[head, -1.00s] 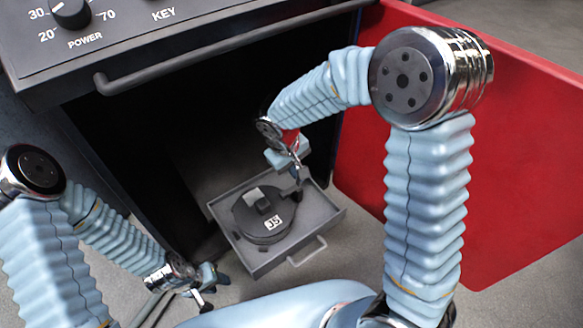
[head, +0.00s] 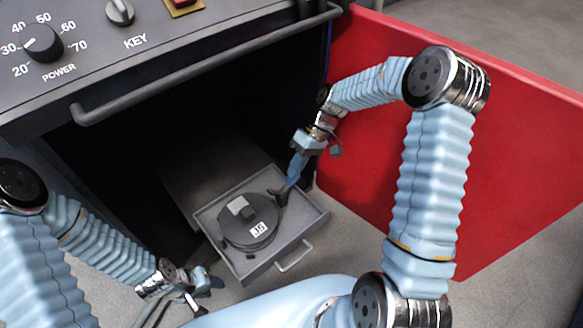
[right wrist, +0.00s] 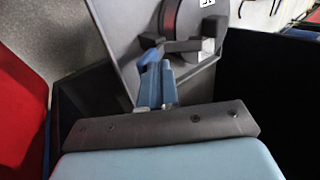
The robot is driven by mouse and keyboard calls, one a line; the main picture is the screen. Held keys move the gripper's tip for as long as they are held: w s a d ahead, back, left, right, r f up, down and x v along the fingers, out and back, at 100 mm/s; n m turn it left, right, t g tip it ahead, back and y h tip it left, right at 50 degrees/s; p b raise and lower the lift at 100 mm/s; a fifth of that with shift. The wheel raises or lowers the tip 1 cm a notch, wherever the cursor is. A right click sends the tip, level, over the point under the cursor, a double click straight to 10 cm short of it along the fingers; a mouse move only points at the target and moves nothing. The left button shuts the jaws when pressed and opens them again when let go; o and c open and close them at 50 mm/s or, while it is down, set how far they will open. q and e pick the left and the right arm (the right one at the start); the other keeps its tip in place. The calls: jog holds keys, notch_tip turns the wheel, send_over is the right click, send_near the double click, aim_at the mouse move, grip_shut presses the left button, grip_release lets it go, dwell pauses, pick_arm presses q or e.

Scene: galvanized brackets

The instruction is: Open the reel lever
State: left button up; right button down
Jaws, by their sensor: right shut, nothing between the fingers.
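The dark round reel (head: 250,217) with a white label lies in an open grey drawer. Its dark lever (head: 279,194) sticks out at the reel's right edge. My right gripper (head: 291,181) is shut and empty, its blue fingers pointing down right beside the lever's end. In the right wrist view the two closed fingertips (right wrist: 158,68) lie just at the dark lever (right wrist: 182,46), with the reel (right wrist: 181,16) beyond. I cannot tell whether they touch it. My left gripper (head: 213,283) hangs left of the drawer, away from the reel; its jaws are too small to read.
The drawer (head: 318,222) with its front handle (head: 294,256) stands out from the dark cabinet opening. A red door panel (head: 520,130) stands open on the right, close to my right arm. A control panel with a long bar handle (head: 210,62) overhangs the opening.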

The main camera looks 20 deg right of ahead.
jog(key=shift+d+f+y, duration=0.25)
jog(key=shift+f+y, duration=0.05)
jog(key=shift+y, duration=0.1)
jog(key=shift+w+d+f+b, duration=0.15)
jog(key=shift+b, duration=0.15)
jog(key=shift+d+f, duration=0.15)
jog(key=s+a+r, duration=0.2)
jog(key=s+r, duration=0.4)
jog(key=s+a+r+b, duration=0.1)
jog(key=s+a+r, duration=0.2)
jog(key=s+r, duration=0.3)
jog(key=shift+s+a+r, duration=0.35)
jog(key=shift+s+r, duration=0.05)
jog(key=shift+r, duration=0.1)
